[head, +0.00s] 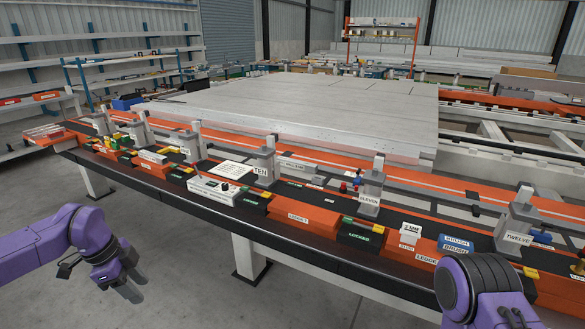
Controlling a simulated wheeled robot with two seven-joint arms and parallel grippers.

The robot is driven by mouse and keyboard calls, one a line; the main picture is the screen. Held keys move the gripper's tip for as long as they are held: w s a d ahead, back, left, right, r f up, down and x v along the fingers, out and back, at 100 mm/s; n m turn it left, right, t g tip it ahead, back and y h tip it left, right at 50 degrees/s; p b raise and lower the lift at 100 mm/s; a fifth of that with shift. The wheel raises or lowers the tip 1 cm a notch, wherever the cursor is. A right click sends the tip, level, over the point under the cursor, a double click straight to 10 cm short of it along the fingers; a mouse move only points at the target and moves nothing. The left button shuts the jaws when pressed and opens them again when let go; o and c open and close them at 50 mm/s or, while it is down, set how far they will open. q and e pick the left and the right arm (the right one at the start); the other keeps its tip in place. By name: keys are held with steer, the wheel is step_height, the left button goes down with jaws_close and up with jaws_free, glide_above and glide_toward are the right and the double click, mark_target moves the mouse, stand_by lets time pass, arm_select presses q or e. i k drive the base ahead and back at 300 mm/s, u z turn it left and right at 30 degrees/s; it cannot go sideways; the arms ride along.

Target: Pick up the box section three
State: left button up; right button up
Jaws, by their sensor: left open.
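My left gripper (130,288) is in the lower left, open and empty. It points down over the floor, in front of the jig's near edge and clear of it. My right arm (480,289) comes in at the bottom right, close to the near ledge; its fingers are not visible. I cannot pick out a box section marked three. A grey bar (301,165) with a small label lies on the jig behind the block marked TEN; its lettering is too small to read.
The long orange and black jig (312,216) crosses the view. Grey posts, including ELEVEN (369,196) and TWELVE (513,236), stand along it. A white control box (214,190) sits on its near ledge. A large pale panel (300,110) lies behind. The floor at left is clear.

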mark_target(305, 166)
steer(key=u, duration=0.5)
steer(key=i, duration=2.05)
steer(key=z, duration=1.25)
steer(key=i, duration=0.7)
steer(key=z, duration=0.65)
